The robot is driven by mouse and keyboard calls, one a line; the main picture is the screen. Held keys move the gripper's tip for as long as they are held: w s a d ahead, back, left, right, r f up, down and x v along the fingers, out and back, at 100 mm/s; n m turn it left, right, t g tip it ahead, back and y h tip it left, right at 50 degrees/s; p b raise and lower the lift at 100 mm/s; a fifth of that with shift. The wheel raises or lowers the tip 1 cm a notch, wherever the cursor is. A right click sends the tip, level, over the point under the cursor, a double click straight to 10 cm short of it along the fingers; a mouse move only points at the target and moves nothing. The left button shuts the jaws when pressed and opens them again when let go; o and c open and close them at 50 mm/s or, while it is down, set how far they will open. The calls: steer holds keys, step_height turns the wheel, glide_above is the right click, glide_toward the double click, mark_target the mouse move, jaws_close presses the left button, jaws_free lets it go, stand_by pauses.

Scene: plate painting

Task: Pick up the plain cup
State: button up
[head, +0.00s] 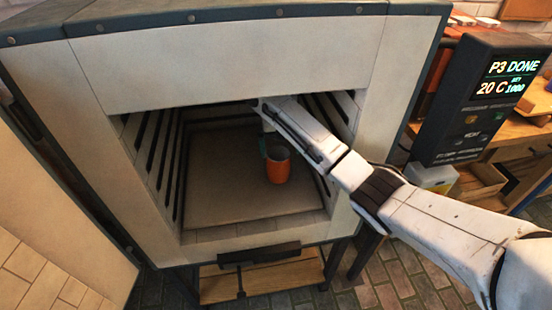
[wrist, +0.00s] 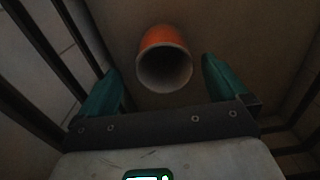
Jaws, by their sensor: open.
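A plain orange cup (head: 279,168) stands upright on the floor of the open kiln, inside its chamber. In the wrist view the cup (wrist: 163,53) shows its pale, open mouth, a little beyond my fingertips and between their lines. My gripper (wrist: 160,80) is open, with a teal finger on each side and nothing between them. In the head view my arm reaches in through the kiln opening from the right, and my gripper (head: 264,143) is beside and behind the cup, partly hidden. I cannot tell whether a finger touches the cup.
The kiln (head: 230,70) has slotted side walls close to my arm and a low front sill. Its door (head: 50,230) stands open at the left. A control box (head: 485,100) at the right reads "P3 DONE" and "20 C". The chamber floor (head: 225,195) around the cup is clear.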

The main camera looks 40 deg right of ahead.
steer(key=shift+w+d+f, duration=0.1)
steer(key=shift+w+f, duration=0.05)
steer(key=shift+f, duration=1.1)
steer(key=shift+w+a+f, duration=0.1)
steer(key=shift+w+f, duration=0.1)
steer(key=shift+f, duration=1.05)
steer(key=shift+w+d+f, duration=0.1)
steer(key=shift+w+f, duration=0.05)
steer(key=shift+f, duration=1.1)
steer(key=shift+c, duration=0.3)
steer(key=c, duration=1)
